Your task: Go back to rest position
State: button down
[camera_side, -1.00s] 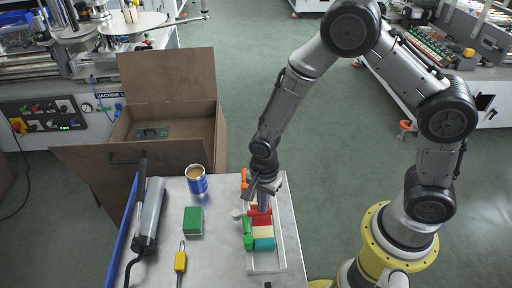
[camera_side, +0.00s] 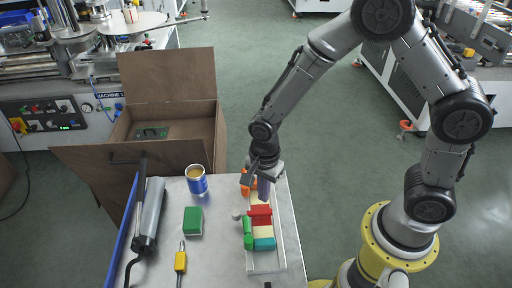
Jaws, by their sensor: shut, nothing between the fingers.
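My gripper (camera_side: 262,190) is shut and empty. It is above the far end of a narrow grey tray (camera_side: 267,263) on the table. A red block (camera_side: 260,215) lies in the tray in front of my gripper, apart from it. Cream and teal blocks (camera_side: 264,244) and a green piece (camera_side: 248,232) sit nearer the front of the tray. An orange piece (camera_side: 246,181) shows beside my gripper at the tray's far left and is partly hidden.
On the table (camera_side: 218,262) are a blue can (camera_side: 197,180), a green block (camera_side: 193,221), a yellow-handled tool (camera_side: 180,262) and a grey cylindrical tool (camera_side: 149,212). A brown open box (camera_side: 168,85) with a green item inside stands behind. Free space lies above the table.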

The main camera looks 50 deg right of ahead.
jog(key=shift+w+d+r, duration=0.15)
jog(key=shift+r, duration=0.05)
jog(key=d+r+t, duration=0.2)
jog(key=d+r, duration=0.1)
jog(key=r, duration=0.6)
jog(key=d+r+t, duration=0.3)
jog(key=r, duration=0.6)
jog(key=s+d+r+n+t, duration=0.2)
jog(key=s+d+r+n, duration=0.1)
jog(key=s+r+n, duration=0.4)
jog(key=s+f+n+g, duration=0.1)
jog(key=s+f+n, duration=0.1)
jog(key=s+n, duration=0.6)
jog(key=shift+s+d+n, duration=0.35)
jog(key=shift+s+n, duration=0.05)
jog(key=shift+n, duration=0.3)
jog(key=c, duration=1.6)
grip_release()
